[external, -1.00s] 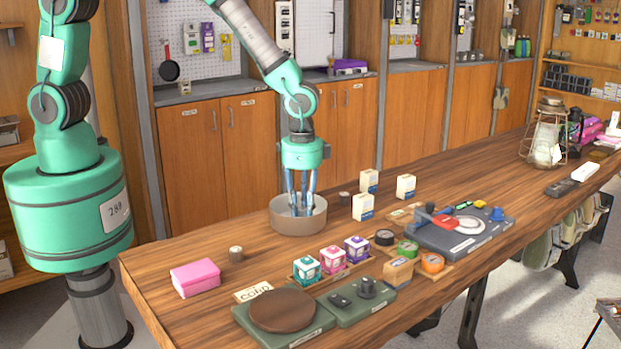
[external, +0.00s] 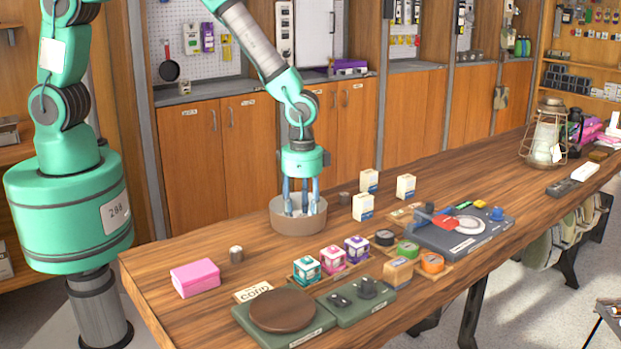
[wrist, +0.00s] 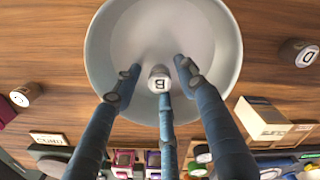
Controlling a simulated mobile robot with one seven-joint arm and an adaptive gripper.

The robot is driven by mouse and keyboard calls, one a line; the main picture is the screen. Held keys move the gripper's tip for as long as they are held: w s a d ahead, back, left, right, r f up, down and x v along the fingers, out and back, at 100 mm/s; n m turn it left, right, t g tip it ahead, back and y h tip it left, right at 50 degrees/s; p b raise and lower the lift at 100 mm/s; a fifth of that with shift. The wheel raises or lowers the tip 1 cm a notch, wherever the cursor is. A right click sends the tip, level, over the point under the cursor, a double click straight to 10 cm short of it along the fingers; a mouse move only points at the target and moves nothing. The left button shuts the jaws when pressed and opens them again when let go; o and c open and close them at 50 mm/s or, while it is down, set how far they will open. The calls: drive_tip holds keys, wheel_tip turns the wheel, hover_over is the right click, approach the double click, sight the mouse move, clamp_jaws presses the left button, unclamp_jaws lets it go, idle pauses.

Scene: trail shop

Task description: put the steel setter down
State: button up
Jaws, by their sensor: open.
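A small steel-grey cylinder marked B, apparently the steel setter (wrist: 160,80), stands inside a round bowl (wrist: 104,62) in the wrist view, near the side closest to my fingers. In the external view the bowl (external: 298,225) sits on the wooden counter, and its wall hides the setter. My gripper (external: 302,205) points down into the bowl, with its three blue fingers spread. In the wrist view the open gripper (wrist: 160,75) has its fingertips around the setter. The side fingers are clear of it; I cannot tell if the middle finger touches it.
Similar small cylinders stand left (external: 236,254) and right (external: 344,198) of the bowl. White boxes (external: 363,207) stand to its right. A pink box (external: 195,278), coloured small boxes (external: 331,257) and a green device (external: 285,318) are nearer the front.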

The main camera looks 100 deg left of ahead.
wheel_tip(320, 180, up, 12)
drive_tip(key=p, duration=0.2)
drive_tip(key=shift+r, duration=0.15)
idle(0.5)
idle(0.5)
wheel_tip(320, 180, up, 14)
drive_tip(key=t, duration=0.1)
hover_over(303, 216)
drive_tip(key=s, duration=0.5)
drive_tip(key=s+d+r+t, duration=0.2)
drive_tip(key=s+r, duration=0.8)
drive_tip(key=r, duration=0.2)
drive_tip(key=s+r+t, duration=0.1)
drive_tip(key=s+r, duration=0.2)
drive_tip(key=s, duration=0.7)
drive_tip(key=s+r+t, duration=0.1)
drive_tip(key=s+r, duration=0.3)
drive_tip(key=s, duration=0.7)
drive_tip(key=shift+s+d+r+t, duration=0.15)
drive_tip(key=shift+d+r+t, duration=0.1)
drive_tip(key=shift+d+t, duration=0.05)
